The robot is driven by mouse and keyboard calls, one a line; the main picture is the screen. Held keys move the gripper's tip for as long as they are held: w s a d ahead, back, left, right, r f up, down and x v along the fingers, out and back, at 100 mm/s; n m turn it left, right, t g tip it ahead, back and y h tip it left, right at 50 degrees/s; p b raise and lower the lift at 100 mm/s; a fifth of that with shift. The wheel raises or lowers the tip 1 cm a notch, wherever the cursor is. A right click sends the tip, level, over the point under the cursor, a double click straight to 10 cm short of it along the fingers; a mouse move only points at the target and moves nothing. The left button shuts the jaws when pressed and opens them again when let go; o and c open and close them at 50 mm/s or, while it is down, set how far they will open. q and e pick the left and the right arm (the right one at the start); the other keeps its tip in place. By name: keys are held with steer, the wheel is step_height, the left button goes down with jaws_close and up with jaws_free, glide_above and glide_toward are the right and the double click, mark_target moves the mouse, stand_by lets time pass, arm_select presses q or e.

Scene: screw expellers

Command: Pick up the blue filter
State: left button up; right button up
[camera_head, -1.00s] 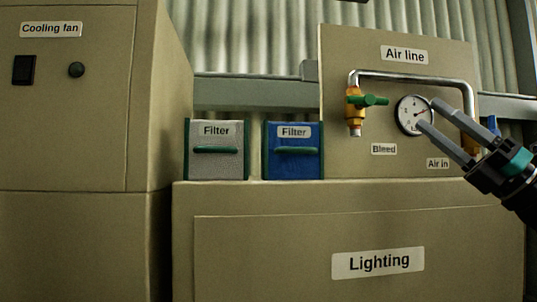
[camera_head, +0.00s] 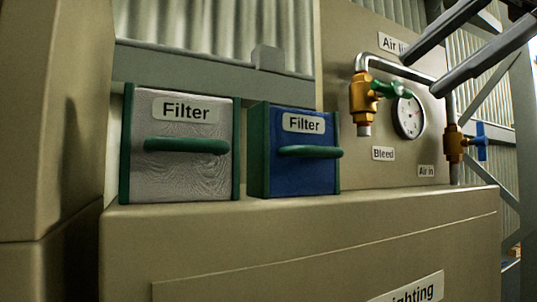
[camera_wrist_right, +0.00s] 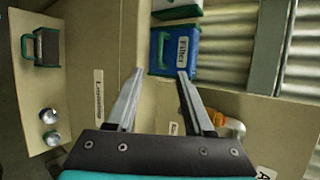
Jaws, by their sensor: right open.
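The blue filter (camera_head: 303,172) is a box with green side frames, a green handle (camera_head: 310,151) and a "Filter" label. It stands on the ledge of the tan cabinet, right of a grey filter (camera_head: 182,175). In the right wrist view the blue filter (camera_wrist_right: 182,52) is ahead of the fingers, sideways, with its handle toward the left. My right gripper (camera_head: 420,70) is at the upper right of the head view, open and empty, in front of the air line panel. Its fingers (camera_wrist_right: 160,77) are apart and short of the filter. My left gripper is not in view.
Right of the blue filter is the air line panel with a brass bleed valve (camera_head: 362,102), a gauge (camera_head: 408,116), a metal pipe and a blue-handled air-in valve (camera_head: 478,141). The tan lighting cabinet (camera_head: 230,235) is below. A corrugated wall is behind.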

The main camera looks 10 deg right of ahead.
steer(key=b, duration=0.1)
glide_toward(321, 148)
steer(key=x, duration=0.3)
steer(key=shift+x, duration=3.1)
jaws_close()
